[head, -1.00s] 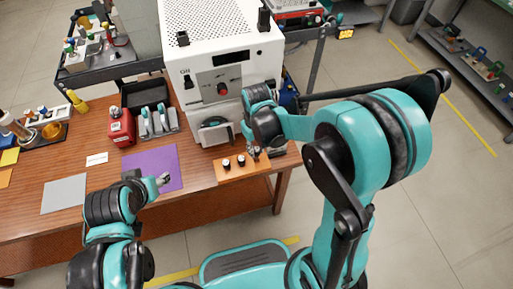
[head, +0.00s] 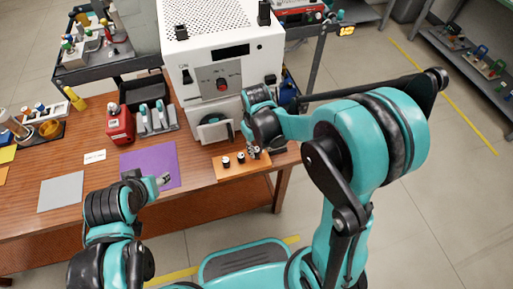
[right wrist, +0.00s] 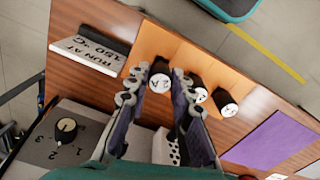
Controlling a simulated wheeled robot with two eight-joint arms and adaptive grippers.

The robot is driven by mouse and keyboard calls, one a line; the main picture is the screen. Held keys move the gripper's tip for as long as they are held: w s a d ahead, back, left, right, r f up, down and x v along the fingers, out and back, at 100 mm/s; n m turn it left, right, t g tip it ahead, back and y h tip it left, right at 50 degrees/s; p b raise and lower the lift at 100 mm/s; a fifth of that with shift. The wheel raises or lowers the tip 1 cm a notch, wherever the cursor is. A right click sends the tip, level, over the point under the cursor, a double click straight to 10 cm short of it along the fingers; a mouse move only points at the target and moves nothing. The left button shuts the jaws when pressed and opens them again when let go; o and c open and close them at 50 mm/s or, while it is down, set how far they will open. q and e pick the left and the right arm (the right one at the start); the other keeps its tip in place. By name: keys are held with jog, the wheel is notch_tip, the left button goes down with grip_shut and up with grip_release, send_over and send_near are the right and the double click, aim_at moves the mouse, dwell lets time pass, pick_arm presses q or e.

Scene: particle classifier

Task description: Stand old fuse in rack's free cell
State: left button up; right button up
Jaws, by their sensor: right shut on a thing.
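The orange rack (head: 228,174) lies at the table's front edge, below the white machine. Two dark fuses with white tops, a left one (head: 226,161) and a middle one (head: 240,158), stand in it. My right gripper (head: 256,151) is at the rack's right part, pointing down. In the right wrist view its fingers (right wrist: 160,92) are shut on a dark fuse (right wrist: 160,72) with a white top, which looks upright over the rack. Its lower end is hidden, so I cannot tell whether it sits in a cell. My left gripper (head: 163,181) is over the purple mat, its opening unclear.
The white machine (head: 215,70) rises close behind.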

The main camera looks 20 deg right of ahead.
aim_at(257, 149)
jog(key=shift+f+b, duration=0.4)
jog(key=shift+f, duration=0.2)
jog(key=o, duration=1)
jog(key=shift+o, duration=0.2)
jog(key=shift+r, duration=0.1)
notch_tip(257, 149, up, 12)
jog(key=s+d+m+t, duration=0.1)
jog(key=s+d+t, duration=0.1)
jog(key=s, duration=0.3)
jog(key=s+d+r+m+t, duration=0.1)
jog(key=s+d+m+t, duration=0.1)
jog(key=s+t, duration=0.3)
jog(key=shift+d+r, duration=0.15)
jog(key=shift+d, duration=0.2)
